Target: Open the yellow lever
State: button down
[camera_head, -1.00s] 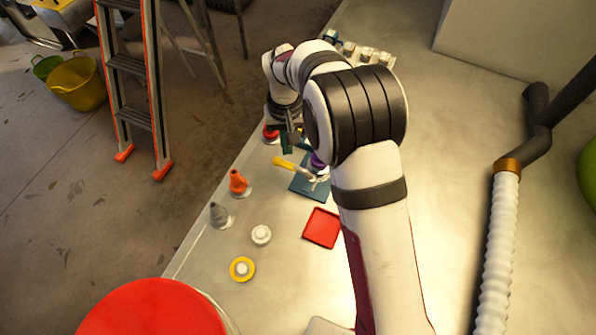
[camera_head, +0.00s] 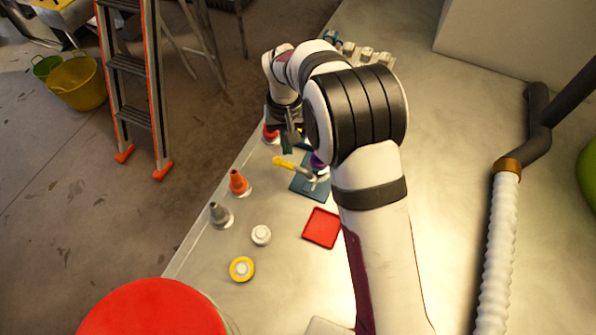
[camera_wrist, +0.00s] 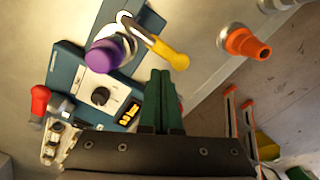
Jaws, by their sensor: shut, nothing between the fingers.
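The yellow lever (camera_head: 284,162) has a yellow grip on a pale metal shaft and stands on a dark blue base plate (camera_head: 303,188). In the wrist view the lever's yellow grip (camera_wrist: 168,51) slants down to the right, with its end just above my fingertips. My gripper (camera_wrist: 161,74) is shut with its dark green fingers together and nothing between them. In that view the tips overlap or lie close to the grip's end; contact cannot be told. In the head view my gripper (camera_head: 289,148) is just beyond the lever, partly hidden by my arm.
An orange cone-shaped part (camera_head: 238,183), a grey one (camera_head: 220,214) and a red square (camera_head: 322,228) are nearby.

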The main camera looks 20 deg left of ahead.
aim_at(281, 163)
dwell(0.4)
jog(key=shift+f, duration=0.8)
jog(key=shift+s+a, duration=0.2)
jog(key=shift+s, duration=1.2)
jog(key=shift+s+d, duration=0.15)
jog(key=shift+s, duration=0.55)
jog(key=shift+s+d, duration=0.15)
jog(key=shift+s, duration=0.55)
